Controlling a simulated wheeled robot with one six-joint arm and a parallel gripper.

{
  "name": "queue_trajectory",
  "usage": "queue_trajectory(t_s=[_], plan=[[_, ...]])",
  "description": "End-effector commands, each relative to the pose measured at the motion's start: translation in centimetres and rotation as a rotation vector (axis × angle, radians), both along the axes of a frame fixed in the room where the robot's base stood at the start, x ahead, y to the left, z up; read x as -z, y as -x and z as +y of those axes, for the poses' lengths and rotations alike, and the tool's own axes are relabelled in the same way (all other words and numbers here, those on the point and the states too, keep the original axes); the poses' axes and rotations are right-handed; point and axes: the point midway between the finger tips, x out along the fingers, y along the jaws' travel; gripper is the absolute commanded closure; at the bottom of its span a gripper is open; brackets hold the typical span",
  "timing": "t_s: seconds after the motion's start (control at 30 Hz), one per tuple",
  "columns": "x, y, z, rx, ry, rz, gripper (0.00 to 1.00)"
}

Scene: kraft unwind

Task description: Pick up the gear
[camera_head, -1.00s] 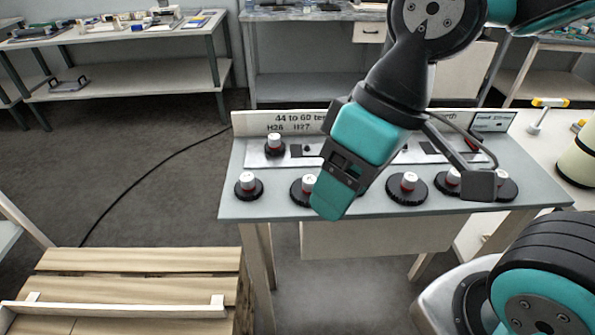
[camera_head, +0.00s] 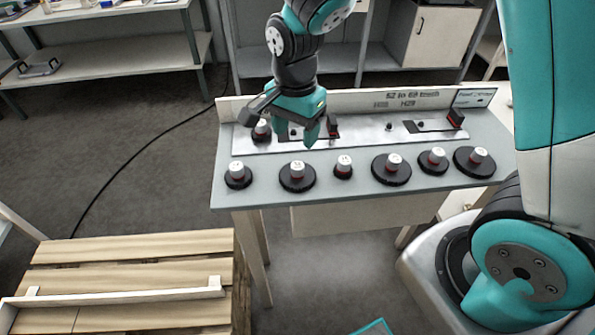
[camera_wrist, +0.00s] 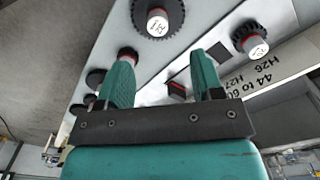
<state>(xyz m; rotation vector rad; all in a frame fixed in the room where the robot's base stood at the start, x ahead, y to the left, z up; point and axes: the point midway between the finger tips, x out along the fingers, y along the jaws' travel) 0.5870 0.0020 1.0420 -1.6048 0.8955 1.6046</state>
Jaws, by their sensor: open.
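Several black gears with white labelled hubs and red bands stand on a grey table (camera_head: 225,192). In the head view a front row holds the leftmost gear (camera_head: 238,177), a larger one (camera_head: 297,178), a small one (camera_head: 344,169) and others to the right (camera_head: 391,171). Another gear (camera_head: 261,131) is on the metal plate (camera_head: 365,133) behind. My gripper (camera_head: 296,132) is open and empty, above the plate's left part, beside that gear. In the wrist view its two teal fingers (camera_wrist: 162,65) are spread apart; a large gear (camera_wrist: 158,18) and another gear (camera_wrist: 250,40) lie beyond them.
A lettered back board (camera_head: 400,98) rises behind the plate. Red-and-black blocks (camera_head: 455,118) sit at slots in the plate. A wooden pallet (camera_head: 140,245) lies at lower left, and a cable (camera_head: 140,143) crosses the floor.

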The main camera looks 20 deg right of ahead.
Motion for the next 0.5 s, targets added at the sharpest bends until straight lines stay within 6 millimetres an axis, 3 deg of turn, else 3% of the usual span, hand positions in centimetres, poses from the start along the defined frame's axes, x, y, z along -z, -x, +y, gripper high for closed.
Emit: queue_trajectory(t_s=[0.2, 0.5], plan=[[4.0, 0.1, 0.0, -0.001, 0.000, 0.004, 0.39], [6.4, 0.2, -0.2, -0.002, 0.001, 0.005, 0.39]])
